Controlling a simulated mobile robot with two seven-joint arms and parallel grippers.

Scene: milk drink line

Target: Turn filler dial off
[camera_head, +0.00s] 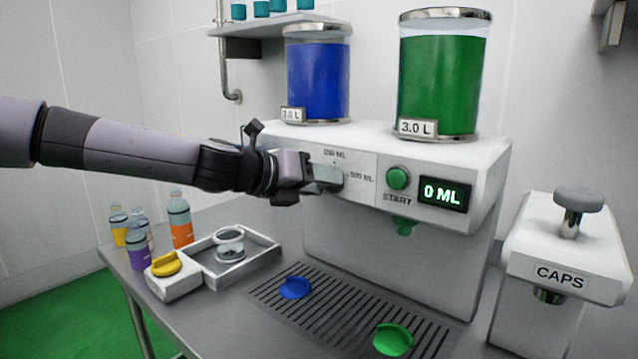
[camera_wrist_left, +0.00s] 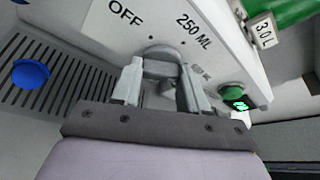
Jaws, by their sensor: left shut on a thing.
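The white filler machine (camera_head: 430,165) stands at the back of the table. Its filler dial (camera_wrist_left: 160,66) is a grey knob on the front, seen in the left wrist view between my fingers. My left gripper (camera_head: 330,180) reaches in from the left and is shut on the dial; it also shows in the left wrist view (camera_wrist_left: 162,88). The OFF label (camera_wrist_left: 125,13) and the 250 ML label are above the dial in the wrist view. The gripper hides OFF in the head view. Where the dial points cannot be told. My right gripper is not in view.
A green START button (camera_head: 398,178) and a display (camera_head: 443,194) reading 0 ML sit right of the dial. Blue (camera_head: 319,80) and green (camera_head: 440,85) tanks stand on top. A caps press (camera_head: 565,245) is at right. Several bottles and a tray (camera_head: 268,258) are at left.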

